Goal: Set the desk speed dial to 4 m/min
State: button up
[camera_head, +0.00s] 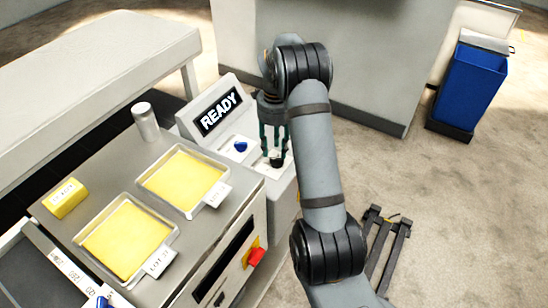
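The control desk (204,146) has a sloped face with a lit display (221,110) reading READY. A blue knob (240,146) sits on its panel, left of my gripper. A small dark dial (277,161) sits on a white plate at the panel's right. My gripper (275,156) points down over this dial, fingers apart and tips at about its height, one on each side. I cannot tell whether the fingers touch it. The dial's scale and pointer are too small to read, and the gripper partly hides them.
Two trays with yellow sheets (183,179) (127,238) lie on the grey machine top (109,175), with a yellow block (65,198) and a metal cylinder (146,122). A red knob (256,256) projects from the machine's front. A blue bin (469,88) stands far right.

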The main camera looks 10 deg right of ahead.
aim_at(275, 160)
jog(key=shift+f, duration=2.3)
grip_shut()
